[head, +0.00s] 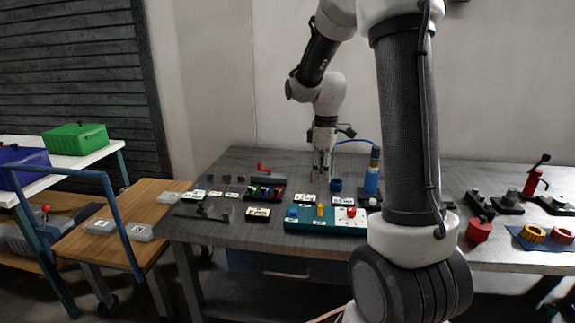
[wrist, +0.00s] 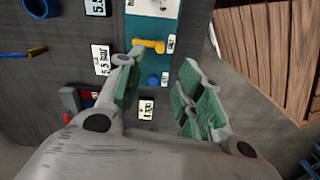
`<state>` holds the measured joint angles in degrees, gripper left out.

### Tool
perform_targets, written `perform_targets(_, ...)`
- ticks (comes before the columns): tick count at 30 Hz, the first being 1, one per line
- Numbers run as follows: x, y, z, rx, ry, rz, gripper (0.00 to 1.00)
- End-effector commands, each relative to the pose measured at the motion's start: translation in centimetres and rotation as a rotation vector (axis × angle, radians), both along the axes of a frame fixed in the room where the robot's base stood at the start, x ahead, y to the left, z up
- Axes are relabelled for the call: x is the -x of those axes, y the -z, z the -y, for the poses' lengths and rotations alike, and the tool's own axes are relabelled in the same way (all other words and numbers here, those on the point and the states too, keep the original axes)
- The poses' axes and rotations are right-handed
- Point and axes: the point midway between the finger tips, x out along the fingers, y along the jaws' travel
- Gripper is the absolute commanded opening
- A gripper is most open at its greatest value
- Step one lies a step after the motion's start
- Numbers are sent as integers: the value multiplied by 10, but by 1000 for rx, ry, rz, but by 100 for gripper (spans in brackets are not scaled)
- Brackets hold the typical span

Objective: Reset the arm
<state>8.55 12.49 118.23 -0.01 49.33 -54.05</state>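My gripper (head: 323,170) hangs from my arm, pointing down over the grey workbench (head: 235,172). In the wrist view my gripper (wrist: 161,68) has its two green-padded fingers spread apart, with nothing held between them. Past the fingertips lies a teal board (wrist: 152,32) with a yellow piece (wrist: 148,46) and a blue knob (wrist: 154,80). In the head view the same teal board (head: 310,226) lies at the bench's front edge. My upper arm hides part of the bench to its right.
A blue bottle (head: 371,182) and a blue cup (head: 336,185) stand near my gripper. A dark tray (head: 265,188) with coloured pieces lies to its left. A red pump-like object (head: 530,182) stands at far right. A wooden side table (head: 128,207) adjoins the bench.

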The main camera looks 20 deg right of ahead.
Motion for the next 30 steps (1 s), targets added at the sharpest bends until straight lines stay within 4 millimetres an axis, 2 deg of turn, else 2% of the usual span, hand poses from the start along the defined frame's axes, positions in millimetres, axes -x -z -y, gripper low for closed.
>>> perform_targets(6, 0, 0, 0, 0, 30, 0, 36)
perform_targets(9, 2, 1, 0, -1, 126, -9, 36)
perform_targets(11, 12, 5, -2, -2, 215, -33, 36)
perform_targets(12, 22, 10, -3, -1, 284, -59, 36)
perform_targets(14, 42, 7, -7, 4, 395, -76, 36)
perform_targets(18, 83, -18, -18, 10, 589, -59, 36)
perform_targets(24, 140, -54, -36, -7, 772, 20, 36)
perform_targets(30, 198, -83, -52, -63, 854, 158, 36)
